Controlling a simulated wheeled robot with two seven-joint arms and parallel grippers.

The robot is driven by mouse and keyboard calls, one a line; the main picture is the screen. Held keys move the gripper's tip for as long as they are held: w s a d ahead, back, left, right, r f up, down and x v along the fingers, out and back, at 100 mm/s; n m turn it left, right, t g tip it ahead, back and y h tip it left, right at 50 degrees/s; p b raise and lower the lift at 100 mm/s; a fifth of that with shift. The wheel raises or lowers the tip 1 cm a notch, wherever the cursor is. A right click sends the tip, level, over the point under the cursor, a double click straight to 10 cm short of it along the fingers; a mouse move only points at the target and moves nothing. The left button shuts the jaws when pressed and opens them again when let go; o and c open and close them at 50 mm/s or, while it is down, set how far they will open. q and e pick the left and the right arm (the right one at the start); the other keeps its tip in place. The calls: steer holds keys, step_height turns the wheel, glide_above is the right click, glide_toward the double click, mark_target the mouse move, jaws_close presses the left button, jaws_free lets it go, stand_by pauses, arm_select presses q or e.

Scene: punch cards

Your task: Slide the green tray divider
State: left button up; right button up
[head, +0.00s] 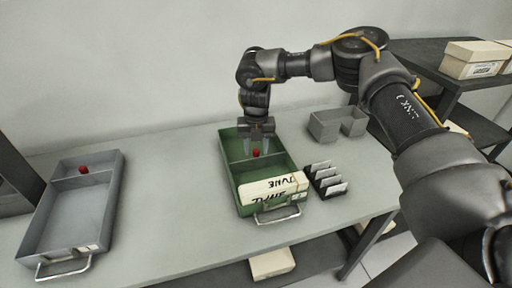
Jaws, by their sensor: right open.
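The green tray (228,178) stands on the table right of centre, with a metal handle at its front. Its green divider (245,162) crosses the tray toward the back, with a red knob (256,153) on top. White cards marked "JUNE" (270,188) stand at the tray's front end. My right gripper (257,148) points down over the divider, open, with its fingertips around or just above the red knob; I cannot tell whether they touch it. My left gripper is not in view.
A grey tray (112,190) with its own red-knobbed divider stands at the left. A small black rack (326,180) with white cards stands right of the green tray. A grey bin (325,127) stands behind it. Shelves with a box (470,68) are at the right.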

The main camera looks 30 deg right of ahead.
mark_target(256, 150)
steer(key=shift+r, duration=0.1)
steer(key=shift+r, duration=0.3)
step_height(256, 150, up, 10)
steer(key=b, duration=0.1)
stand_by(0.4)
